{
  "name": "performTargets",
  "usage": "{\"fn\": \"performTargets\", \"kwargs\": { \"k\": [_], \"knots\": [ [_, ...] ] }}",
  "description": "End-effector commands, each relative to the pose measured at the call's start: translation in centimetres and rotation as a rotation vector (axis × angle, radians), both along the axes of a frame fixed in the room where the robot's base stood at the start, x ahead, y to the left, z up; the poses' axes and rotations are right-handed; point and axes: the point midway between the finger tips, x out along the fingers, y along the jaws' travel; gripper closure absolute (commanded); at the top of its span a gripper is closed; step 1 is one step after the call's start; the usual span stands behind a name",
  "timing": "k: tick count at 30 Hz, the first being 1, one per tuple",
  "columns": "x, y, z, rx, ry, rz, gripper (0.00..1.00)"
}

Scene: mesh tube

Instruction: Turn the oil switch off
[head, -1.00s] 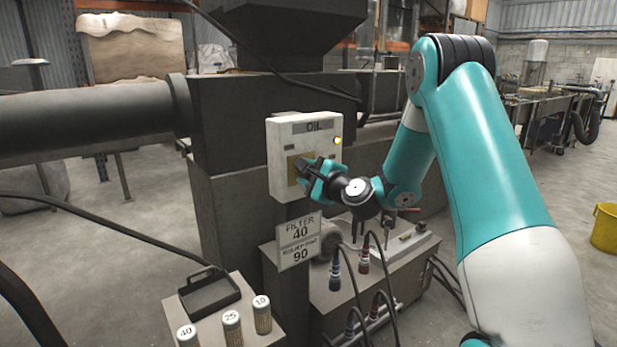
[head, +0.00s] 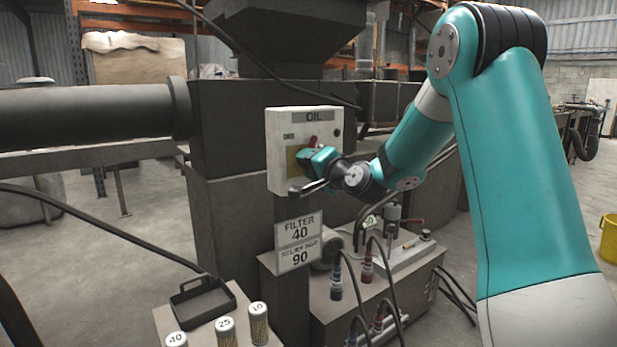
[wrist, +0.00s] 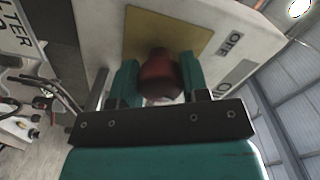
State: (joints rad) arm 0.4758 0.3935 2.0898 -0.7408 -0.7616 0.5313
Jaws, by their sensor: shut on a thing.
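The oil switch box (head: 278,158) is a pale box on the dark machine, marked OIL, with a yellow plate. Its small round lamp (head: 337,133) looks dark. The red switch knob (head: 313,141) shows just above my gripper (head: 305,156). In the wrist view, the red knob (wrist: 160,72) stands between the two teal fingers of my gripper (wrist: 158,82), which is shut on it in front of the yellow plate (wrist: 165,32). Part of the knob and plate is hidden by my gripper. The small labels on the box are hard to read.
A sign (head: 298,245) reading FILTER 40 and 90 hangs below the box. A bench with a black tray (head: 203,300) and several numbered canisters (head: 226,331) is at lower left. A hose-fitted unit (head: 345,305) stands below my arm. A yellow bucket (head: 609,238) is far right.

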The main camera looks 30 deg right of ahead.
Motion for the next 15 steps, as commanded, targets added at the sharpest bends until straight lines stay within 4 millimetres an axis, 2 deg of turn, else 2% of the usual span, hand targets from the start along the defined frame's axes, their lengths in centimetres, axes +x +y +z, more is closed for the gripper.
{"fn": "performTargets", "kwargs": {
  "k": [1, 15],
  "knots": [
    [-0.06, -0.22, -0.66, -0.045, -0.001, -0.006, 0.82],
    [-0.03, -0.25, -0.39, -0.362, -0.01, -0.006, 0.82]
  ]
}}
